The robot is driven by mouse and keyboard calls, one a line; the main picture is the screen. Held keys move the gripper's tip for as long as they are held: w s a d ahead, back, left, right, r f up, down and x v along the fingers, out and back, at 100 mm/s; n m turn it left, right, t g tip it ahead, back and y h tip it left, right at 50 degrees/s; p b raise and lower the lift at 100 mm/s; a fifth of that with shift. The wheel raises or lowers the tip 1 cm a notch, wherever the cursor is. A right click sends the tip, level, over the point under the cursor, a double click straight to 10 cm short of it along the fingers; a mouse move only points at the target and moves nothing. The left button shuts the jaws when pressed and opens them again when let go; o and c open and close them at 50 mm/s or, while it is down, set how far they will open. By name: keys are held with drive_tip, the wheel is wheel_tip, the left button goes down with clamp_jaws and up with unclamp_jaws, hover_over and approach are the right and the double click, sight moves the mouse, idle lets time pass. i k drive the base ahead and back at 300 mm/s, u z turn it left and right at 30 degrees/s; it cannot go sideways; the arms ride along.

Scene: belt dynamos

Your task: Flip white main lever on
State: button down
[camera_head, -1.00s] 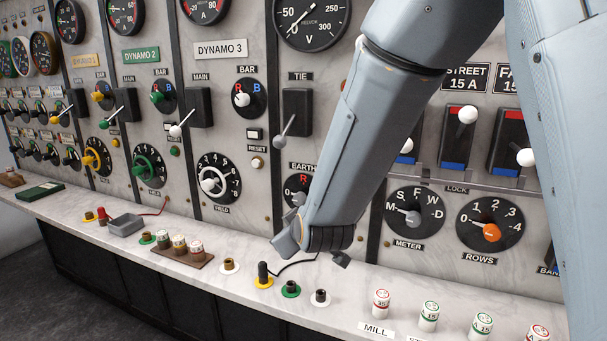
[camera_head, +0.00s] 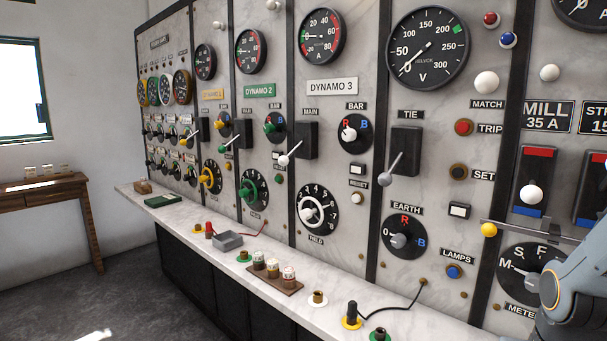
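The white main lever (camera_head: 289,154) is on the DYNAMO 3 panel, under the MAIN label. Its arm comes out of the lower left of a black switch box (camera_head: 306,141) and slants down to the left, ending in a white ball knob. Nothing touches it. Part of my arm shows at the lower right edge, well to the right of the lever, in front of the METER dial. My gripper's fingers are not visible.
DYNAMO 2's green-knobbed main lever (camera_head: 230,143) is to the left. A grey TIE lever (camera_head: 393,175) is to the right. The white-knobbed BAR selector (camera_head: 350,134) and FIELD dial (camera_head: 317,215) are close by.

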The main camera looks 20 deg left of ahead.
sight(283, 161)
drive_tip(key=u, duration=0.05)
drive_tip(key=k, duration=0.65)
drive_tip(key=u, duration=0.35)
drive_tip(key=i, duration=0.5)
drive_tip(key=u, duration=0.75)
drive_tip(key=i, duration=1)
drive_tip(key=z, duration=0.1)
